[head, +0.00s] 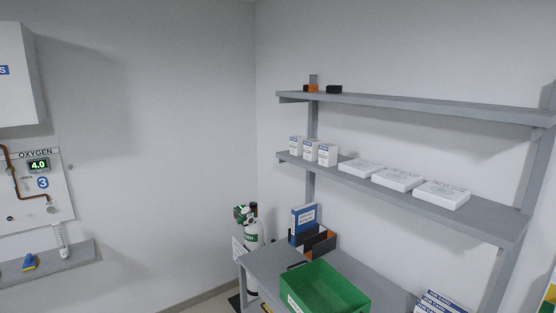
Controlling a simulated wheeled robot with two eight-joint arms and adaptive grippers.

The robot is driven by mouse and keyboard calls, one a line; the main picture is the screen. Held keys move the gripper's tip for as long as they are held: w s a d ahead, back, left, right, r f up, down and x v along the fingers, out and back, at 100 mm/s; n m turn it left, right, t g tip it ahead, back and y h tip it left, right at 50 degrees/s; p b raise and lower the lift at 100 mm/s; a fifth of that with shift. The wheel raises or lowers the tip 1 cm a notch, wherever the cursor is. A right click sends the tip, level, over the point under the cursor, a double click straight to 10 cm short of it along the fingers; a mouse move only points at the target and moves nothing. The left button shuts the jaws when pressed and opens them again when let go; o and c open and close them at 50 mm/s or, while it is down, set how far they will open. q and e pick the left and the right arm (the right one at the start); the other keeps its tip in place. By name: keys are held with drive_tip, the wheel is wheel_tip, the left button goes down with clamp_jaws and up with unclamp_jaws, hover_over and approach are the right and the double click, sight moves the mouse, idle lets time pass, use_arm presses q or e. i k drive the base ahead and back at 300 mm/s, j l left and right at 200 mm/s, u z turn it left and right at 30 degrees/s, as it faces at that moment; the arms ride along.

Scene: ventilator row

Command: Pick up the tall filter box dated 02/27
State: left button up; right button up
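Three tall white boxes stand upright side by side at the left end of the middle shelf: a left one (296,145), a middle one (311,150) and a right one (327,155). Each has a blue band near its top. Their printed dates are too small to read, so I cannot tell which is dated 02/27. Three flat white boxes lie to their right on the same shelf: one (360,167), another (397,180) and a third (441,194). Neither of my grippers shows in the head view.
The grey middle shelf (480,219) sits below an upper shelf (430,108) with small orange and black items. Below is a grey bench (262,266) with a green bin (340,285) and blue binder (304,218). A gas cylinder (253,233) stands left. An oxygen panel (38,185) hangs far left.

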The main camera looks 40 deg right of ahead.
sight(328, 152)
drive_tip(key=i+z, duration=0.2)
drive_tip(key=i, duration=0.35)
drive_tip(key=i+j+z, duration=0.25)
drive_tip(key=i, duration=0.35)
drive_tip(key=l, duration=0.1)
